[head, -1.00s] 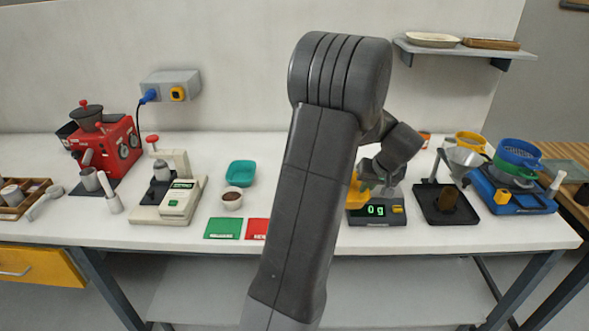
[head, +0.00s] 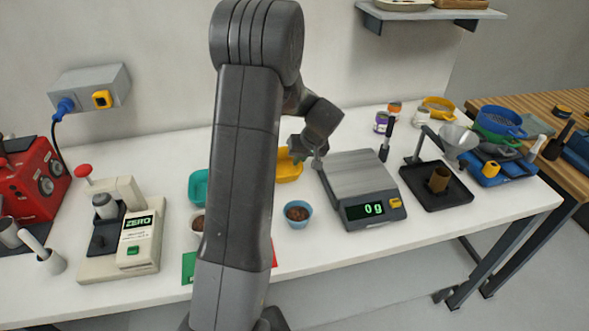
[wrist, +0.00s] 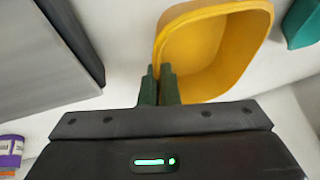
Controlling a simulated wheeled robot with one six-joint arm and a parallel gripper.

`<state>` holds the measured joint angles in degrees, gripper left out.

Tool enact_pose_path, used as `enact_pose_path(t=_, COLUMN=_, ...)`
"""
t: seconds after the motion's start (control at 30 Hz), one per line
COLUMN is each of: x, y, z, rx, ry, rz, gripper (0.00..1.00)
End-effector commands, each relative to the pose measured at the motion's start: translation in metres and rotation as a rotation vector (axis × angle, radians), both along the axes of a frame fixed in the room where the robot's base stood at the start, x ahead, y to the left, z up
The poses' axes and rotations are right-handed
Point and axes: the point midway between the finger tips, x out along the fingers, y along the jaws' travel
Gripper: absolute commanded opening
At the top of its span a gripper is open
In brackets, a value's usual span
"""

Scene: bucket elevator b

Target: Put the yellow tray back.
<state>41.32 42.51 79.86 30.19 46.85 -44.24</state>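The yellow tray (head: 290,167) is just left of the scale (head: 362,190), partly hidden behind my arm. In the wrist view the yellow tray (wrist: 215,45) fills the top middle, empty as far as I see. My gripper (head: 304,152) is at the tray's rim. In the wrist view the two dark fingers of my gripper (wrist: 160,75) are close together on the tray's near wall, pinching it. I cannot tell whether the tray touches the table. The scale's pan is bare and its display reads 0 g.
A teal tray (head: 198,188) stands left of my arm. A blue bowl (head: 297,215) with brown contents stands in front of the yellow tray. A black stand (head: 437,188) is right of the scale. A wall shelf (head: 430,15) hangs above.

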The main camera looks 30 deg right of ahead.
Motion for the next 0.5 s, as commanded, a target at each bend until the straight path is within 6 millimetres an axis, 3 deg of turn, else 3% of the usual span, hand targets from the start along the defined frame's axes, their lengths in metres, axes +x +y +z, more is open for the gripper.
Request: enact_pose_path(t=0.5, x=0.0, y=0.0, z=-0.046, rx=-0.001, ry=-0.001, rz=-0.001, gripper=0.0)
